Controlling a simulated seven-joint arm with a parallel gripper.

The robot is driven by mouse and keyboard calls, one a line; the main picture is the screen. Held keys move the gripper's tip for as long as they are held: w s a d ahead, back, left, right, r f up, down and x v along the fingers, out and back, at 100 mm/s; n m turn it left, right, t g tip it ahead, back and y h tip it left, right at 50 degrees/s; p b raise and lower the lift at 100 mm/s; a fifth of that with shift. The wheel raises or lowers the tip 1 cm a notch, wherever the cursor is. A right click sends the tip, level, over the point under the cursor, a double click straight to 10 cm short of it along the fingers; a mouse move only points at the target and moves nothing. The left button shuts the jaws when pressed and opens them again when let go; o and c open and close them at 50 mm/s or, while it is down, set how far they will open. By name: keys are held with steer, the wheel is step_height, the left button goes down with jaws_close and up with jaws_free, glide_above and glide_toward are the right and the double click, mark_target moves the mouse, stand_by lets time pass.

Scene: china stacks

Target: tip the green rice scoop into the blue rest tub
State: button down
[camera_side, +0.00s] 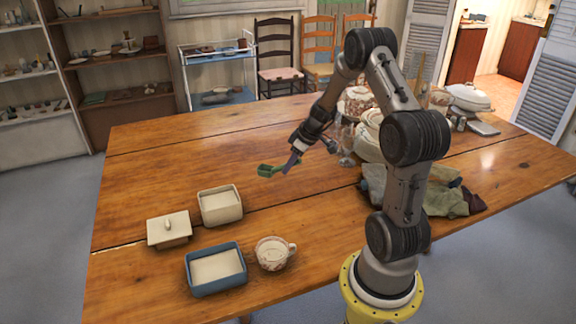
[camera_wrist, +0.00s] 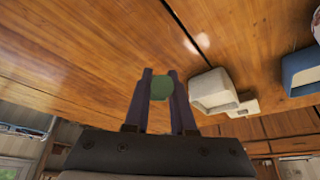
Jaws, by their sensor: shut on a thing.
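The green rice scoop (camera_side: 268,171) is held in my gripper (camera_side: 291,162) above the middle of the table. My gripper is shut on it. In the wrist view the green end of the scoop (camera_wrist: 161,87) shows between the fingertips (camera_wrist: 160,90). I cannot tell whether anything is in the scoop. The blue rest tub (camera_side: 216,270) stands at the front of the table, with a pale inside. It also shows in the wrist view (camera_wrist: 300,72) at the right. The scoop is well apart from the tub, behind it and to the right.
A cream square tub (camera_side: 220,206) and a lidded cream box (camera_side: 169,230) stand behind the blue tub. A patterned cup (camera_side: 274,253) is close at its right. Glasses, china and crumpled cloths (camera_side: 450,198) crowd the table's right. The table's left back is clear.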

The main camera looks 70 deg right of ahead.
steer(key=shift+f, duration=3.2)
steer(key=shift+f, duration=0.25)
steer(key=c, duration=0.7)
jaws_free()
steer(key=shift+r, duration=0.1)
steer(key=v, duration=1.3)
steer(key=shift+s+r, duration=0.15)
steer(key=shift+r, duration=0.15)
steer(key=shift+a, duration=0.1)
